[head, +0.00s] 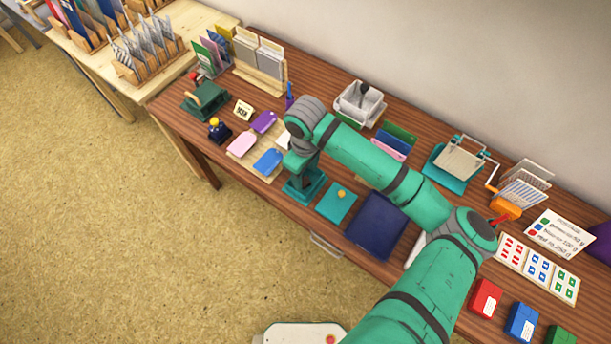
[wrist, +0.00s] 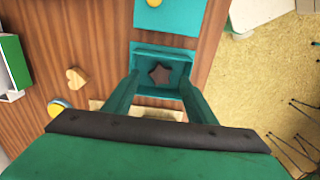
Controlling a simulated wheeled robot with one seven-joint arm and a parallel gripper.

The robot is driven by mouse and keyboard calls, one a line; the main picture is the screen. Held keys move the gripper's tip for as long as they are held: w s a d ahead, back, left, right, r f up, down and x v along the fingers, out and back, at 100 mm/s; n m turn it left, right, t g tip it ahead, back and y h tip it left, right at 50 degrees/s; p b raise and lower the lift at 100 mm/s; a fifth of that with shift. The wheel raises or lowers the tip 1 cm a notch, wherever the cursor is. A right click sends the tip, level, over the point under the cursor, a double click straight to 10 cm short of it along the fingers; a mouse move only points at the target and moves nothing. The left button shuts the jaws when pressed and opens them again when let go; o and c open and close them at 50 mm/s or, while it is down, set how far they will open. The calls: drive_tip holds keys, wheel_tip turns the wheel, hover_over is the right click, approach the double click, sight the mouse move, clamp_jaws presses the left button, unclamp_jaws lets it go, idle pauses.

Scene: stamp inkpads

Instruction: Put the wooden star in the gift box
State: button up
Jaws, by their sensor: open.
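The gift box (wrist: 162,50) is a small open teal tray on the wooden table; it also shows in the head view (head: 305,193) below my gripper. A dark brown star (wrist: 159,74) shows inside it, on the floor of the box; I take it for the wooden star. My gripper (wrist: 160,88) points down over the box, with its two fingers apart and nothing held between them. Its fingertips reach the near part of the box; I cannot tell if they touch it. In the head view my gripper (head: 303,168) hides part of the box.
A teal square with a yellow knob (head: 337,203) lies right of the box. A light wooden heart (wrist: 76,78) lies nearby. Coloured tags (head: 267,161) lie to the left, a dark blue pad (head: 377,224) to the right. The table's front edge is close to the box.

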sight(305, 180)
wheel_tip(305, 180, up, 8)
drive_tip(key=r, duration=0.1)
drive_tip(key=w+a+r+m+t+y, duration=0.1)
drive_tip(key=a+r+m+t+y, duration=0.2)
drive_tip(key=a, duration=0.6)
drive_tip(key=w+a+r+m+t+y, duration=0.15)
drive_tip(key=a+t+y, duration=0.3)
drive_tip(key=a, duration=0.45)
drive_tip(key=w+a+r+m+t+y, duration=0.2)
drive_tip(key=a+r+y, duration=0.25)
drive_tip(key=a, duration=0.55)
drive_tip(key=s+d+f+m+t+h, duration=0.6)
drive_tip(key=s+d+f+m+h, duration=0.3)
drive_tip(key=s+d+f, duration=0.55)
drive_tip(key=s+d+n+h, duration=0.1)
drive_tip(key=s+d+n, duration=0.1)
drive_tip(key=s+d, duration=0.4)
drive_tip(key=s+d+n+h, duration=0.2)
drive_tip(key=s+d, duration=0.5)
drive_tip(key=s, duration=0.7)
drive_tip(key=shift+d+r+n, duration=0.25)
drive_tip(key=shift+r+n, duration=0.1)
drive_tip(key=shift+r, duration=0.1)
